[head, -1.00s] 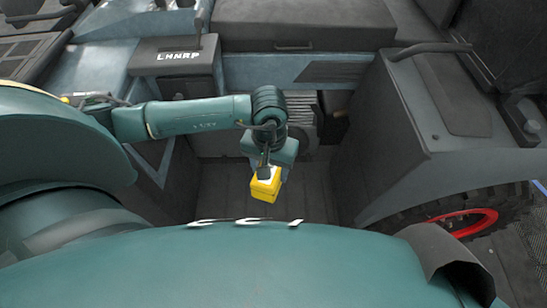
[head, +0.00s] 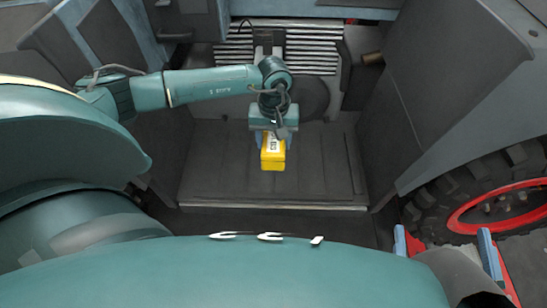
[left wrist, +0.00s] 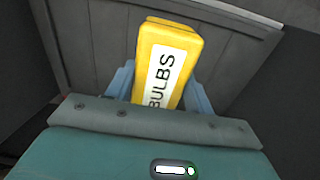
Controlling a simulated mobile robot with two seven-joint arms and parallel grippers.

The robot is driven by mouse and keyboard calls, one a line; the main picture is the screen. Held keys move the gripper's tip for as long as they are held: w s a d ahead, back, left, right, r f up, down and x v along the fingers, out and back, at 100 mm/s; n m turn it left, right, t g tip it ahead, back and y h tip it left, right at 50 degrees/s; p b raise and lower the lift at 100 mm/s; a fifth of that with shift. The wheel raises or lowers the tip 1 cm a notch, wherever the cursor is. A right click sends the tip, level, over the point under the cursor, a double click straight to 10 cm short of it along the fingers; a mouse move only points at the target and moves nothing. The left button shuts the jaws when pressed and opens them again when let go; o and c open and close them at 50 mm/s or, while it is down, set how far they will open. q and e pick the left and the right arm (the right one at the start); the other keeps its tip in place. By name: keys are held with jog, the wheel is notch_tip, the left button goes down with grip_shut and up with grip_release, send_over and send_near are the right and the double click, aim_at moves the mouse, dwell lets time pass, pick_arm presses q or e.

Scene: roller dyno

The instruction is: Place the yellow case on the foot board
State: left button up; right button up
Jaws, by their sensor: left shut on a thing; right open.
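The yellow case (head: 272,160) has a white label that reads BULBS in the left wrist view (left wrist: 165,65). My left gripper (head: 271,138) is shut on it, with one blue finger on each side. The case hangs over the middle of the dark grooved foot board (head: 325,180); the gap beneath it is hard to judge. The board's planks and edge also show behind the case in the left wrist view (left wrist: 95,45). My right gripper (head: 442,240) is open and empty at the lower right, in front of the wheel.
Dark side panels stand left and right (head: 440,70) of the foot board. A ribbed grille (head: 315,50) and a round dark disc (head: 308,98) are behind it. A tyre with a red rim (head: 500,205) is at the right. Bare board shows on both sides of the case.

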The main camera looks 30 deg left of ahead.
pick_arm(q)
jog(key=shift+w+a+f+b, duration=0.2)
jog(key=shift+f+b, duration=0.15)
jog(key=shift+f, duration=0.4)
notch_tip(320, 180, down, 9)
jog(key=b, duration=0.3)
jog(key=shift+f, duration=0.35)
pick_arm(e)
jog(key=shift+a+f+m+t+y, duration=0.15)
jog(key=shift+a+m+t+y, duration=0.15)
jog(key=shift+a+t, duration=0.1)
jog(key=shift+f, duration=0.1)
pick_arm(q)
jog(key=shift+f+b, duration=0.15)
jog(key=shift+b, duration=0.2)
jog(key=o, duration=1.1)
pick_arm(e)
jog(key=shift+r, duration=0.2)
